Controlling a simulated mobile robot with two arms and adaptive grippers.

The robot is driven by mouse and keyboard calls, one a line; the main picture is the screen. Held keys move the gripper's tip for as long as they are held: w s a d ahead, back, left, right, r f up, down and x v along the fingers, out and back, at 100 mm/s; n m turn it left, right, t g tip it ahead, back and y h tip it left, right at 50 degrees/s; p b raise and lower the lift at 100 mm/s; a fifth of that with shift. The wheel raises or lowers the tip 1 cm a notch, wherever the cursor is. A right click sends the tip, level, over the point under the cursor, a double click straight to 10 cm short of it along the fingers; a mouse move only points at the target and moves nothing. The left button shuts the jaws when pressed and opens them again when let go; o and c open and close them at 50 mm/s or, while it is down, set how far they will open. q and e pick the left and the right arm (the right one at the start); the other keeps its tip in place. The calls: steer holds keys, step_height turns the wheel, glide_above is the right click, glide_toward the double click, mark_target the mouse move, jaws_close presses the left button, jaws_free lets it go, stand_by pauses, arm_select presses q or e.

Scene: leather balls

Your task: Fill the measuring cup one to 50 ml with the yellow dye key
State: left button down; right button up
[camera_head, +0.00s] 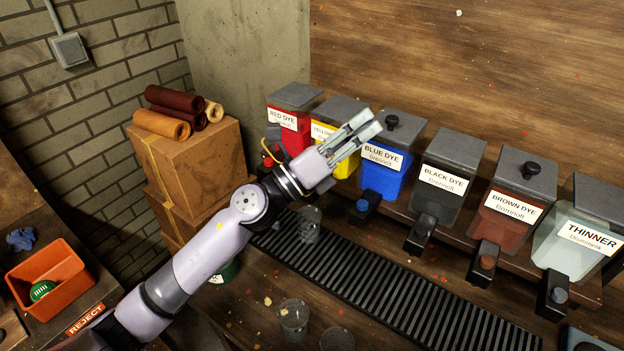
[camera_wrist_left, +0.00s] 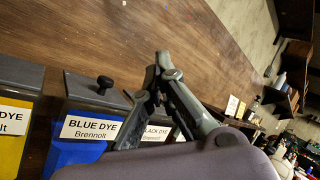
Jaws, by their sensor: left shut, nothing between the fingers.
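The yellow dye container (camera_head: 346,166) stands between the red and blue ones; its yellow side also shows at the left edge of the left wrist view (camera_wrist_left: 10,150). My left gripper (camera_head: 371,122) is shut and empty in front of it, covering part of its label. The yellow dye key is hidden behind my arm. A clear cup (camera_head: 310,221) stands on the black grate below, close to my forearm. Two more clear cups (camera_head: 293,318) (camera_head: 337,339) stand on the bench in front. I cannot read which is cup one, or any fill level. My right gripper is not in view.
The red (camera_head: 284,143), blue (camera_head: 380,183), black (camera_head: 435,201), brown (camera_head: 493,226) and thinner (camera_head: 562,258) containers line the shelf, with keys jutting forward. Cardboard boxes (camera_head: 205,165) with leather rolls stand left. An orange bin (camera_head: 68,285) sits lower left. The grate (camera_head: 400,290) is clear toward the right.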

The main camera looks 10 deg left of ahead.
arm_select(q)
step_height(320, 180, down, 4)
steer(key=w+d+f+m+g+y, duration=0.1)
steer(key=w+d+m+g+y, duration=0.15)
steer(key=m+g, duration=0.9)
steer(key=w+a+f+m+t+y, duration=0.1)
steer(key=w+a+m+y, duration=0.1)
steer(key=a+y, duration=0.2)
steer(key=w+a+f+m+t+y, duration=0.1)
steer(key=w+a+m+t+y, duration=0.1)
steer(key=a, duration=0.6)
steer(key=shift+w+a+f+m+y, duration=0.3)
steer(key=shift+w+m+y, duration=0.4)
steer(key=shift+y, duration=0.35)
steer(key=shift+f, duration=0.15)
step_height(320, 180, down, 8)
steer(key=b, duration=0.4)
steer(key=shift+f+b, duration=0.3)
steer(key=shift+f+b, duration=0.4)
steer(key=shift+b, duration=0.15)
